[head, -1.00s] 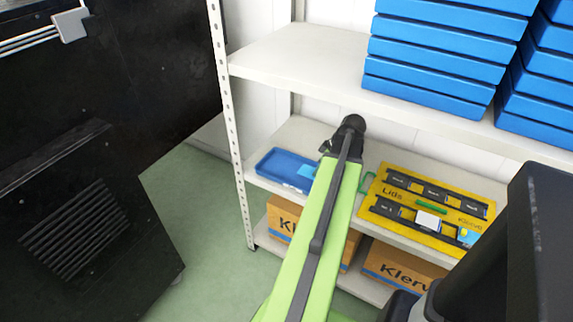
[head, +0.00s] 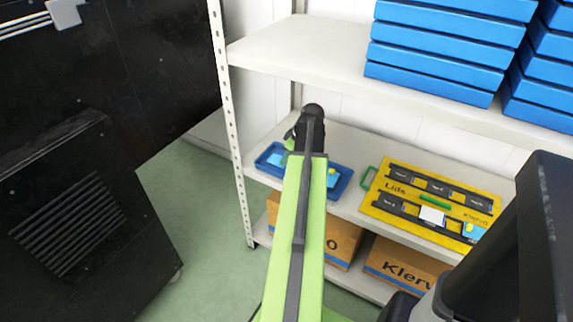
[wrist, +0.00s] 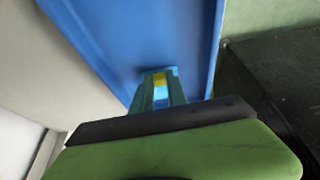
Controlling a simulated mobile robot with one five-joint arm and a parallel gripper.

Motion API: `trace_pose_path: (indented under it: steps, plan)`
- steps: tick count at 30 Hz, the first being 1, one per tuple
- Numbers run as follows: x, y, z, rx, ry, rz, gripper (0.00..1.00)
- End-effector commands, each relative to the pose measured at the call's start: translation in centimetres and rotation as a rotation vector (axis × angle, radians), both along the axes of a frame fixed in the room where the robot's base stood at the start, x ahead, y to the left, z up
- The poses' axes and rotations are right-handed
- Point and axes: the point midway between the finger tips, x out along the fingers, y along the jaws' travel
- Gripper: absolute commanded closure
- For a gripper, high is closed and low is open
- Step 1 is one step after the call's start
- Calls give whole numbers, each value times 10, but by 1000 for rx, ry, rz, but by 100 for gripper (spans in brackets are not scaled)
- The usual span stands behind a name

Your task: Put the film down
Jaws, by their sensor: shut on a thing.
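The film is a small light blue piece with a yellow patch. It shows in the wrist view (wrist: 158,76) at the tips of my gripper (wrist: 160,92), which is shut on it. In the head view, a light blue piece (head: 276,158) shows left of my arm beside my gripper (head: 289,146), over the blue tray (head: 345,190) on the middle shelf. Another light blue and yellow piece (head: 332,173) shows in the tray right of my arm. My arm hides the tray's middle. I cannot tell whether the held film touches the tray floor.
The upper shelf (head: 300,45) carries stacked blue trays (head: 430,75). A shelf post (head: 232,120) stands at left. Cardboard boxes (head: 343,240) are below.

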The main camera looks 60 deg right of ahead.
Motion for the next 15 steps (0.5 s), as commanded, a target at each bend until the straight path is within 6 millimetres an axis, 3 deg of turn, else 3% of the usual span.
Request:
trace_pose_path:
  steps: [13, 14, 15]
  plan:
    - [-1, 0, -7, 0, 0, 0, 98]
    - [-1, 0, -6, 0, 0, -1, 79]
    - [-1, 0, -6, 0, 0, -1, 74]
